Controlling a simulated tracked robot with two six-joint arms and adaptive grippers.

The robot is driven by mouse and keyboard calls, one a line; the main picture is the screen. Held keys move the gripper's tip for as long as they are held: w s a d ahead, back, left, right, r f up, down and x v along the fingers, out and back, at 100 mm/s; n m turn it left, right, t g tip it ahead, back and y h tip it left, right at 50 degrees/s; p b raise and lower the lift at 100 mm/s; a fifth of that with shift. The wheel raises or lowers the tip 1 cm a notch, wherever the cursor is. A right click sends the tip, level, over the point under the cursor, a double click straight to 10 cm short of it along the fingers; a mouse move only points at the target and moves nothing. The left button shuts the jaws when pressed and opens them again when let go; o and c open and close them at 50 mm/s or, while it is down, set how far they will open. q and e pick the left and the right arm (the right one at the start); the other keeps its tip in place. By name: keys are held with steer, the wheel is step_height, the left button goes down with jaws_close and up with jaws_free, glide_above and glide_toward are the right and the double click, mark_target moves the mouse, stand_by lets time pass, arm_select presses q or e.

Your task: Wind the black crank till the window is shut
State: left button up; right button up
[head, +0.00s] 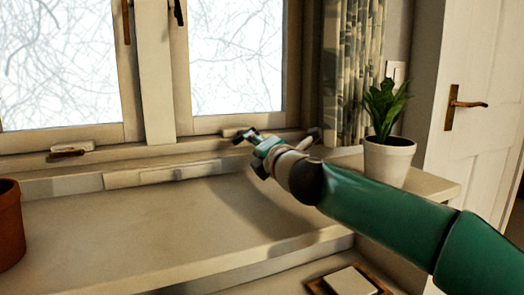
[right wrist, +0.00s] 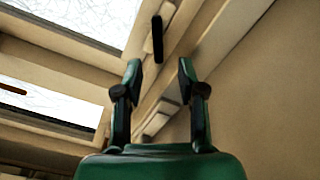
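The black crank (right wrist: 157,38) shows in the right wrist view as a dark bar beside the window frame. My right gripper (right wrist: 160,72) is open, its two fingers apart, with the crank beyond the fingertips and roughly between their lines. In the head view this gripper (head: 250,138) is at the bottom of the right-hand window (head: 236,55), by a pale housing (head: 231,132); it hides most of what is there, and I cannot make out the crank clearly. Whether this window stands ajar I cannot tell. My left gripper is not in view.
A brown handle on a pale base (head: 68,153) sits under the left-hand window (head: 55,60). The wide sill (head: 150,215) is largely clear. A terracotta pot (head: 10,225) stands at its left. A potted plant (head: 388,158) stands right, behind my right arm, near a curtain (head: 352,70).

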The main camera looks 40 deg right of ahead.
steer(key=shift+v, duration=1.65)
